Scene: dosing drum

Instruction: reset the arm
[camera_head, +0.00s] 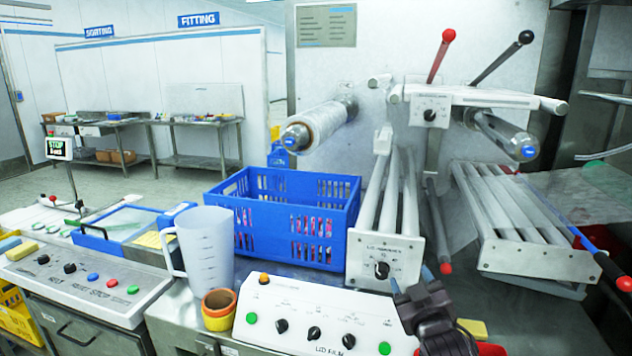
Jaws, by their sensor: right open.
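My right gripper (412,284) is dark and reaches up from the bottom edge, right of centre. Its fingers are apart, with nothing seen between them. It is in front of the right end of the white control panel (318,318); whether it touches the panel cannot be told. My left gripper is not in view.
A blue crate (277,196), a clear jug (205,250) and a yellow-orange tape roll (219,308) stand left of the gripper. White roller frames (535,260) stand behind it. A button console (80,280) is at the left. Bare metal counter (545,322) lies to the right.

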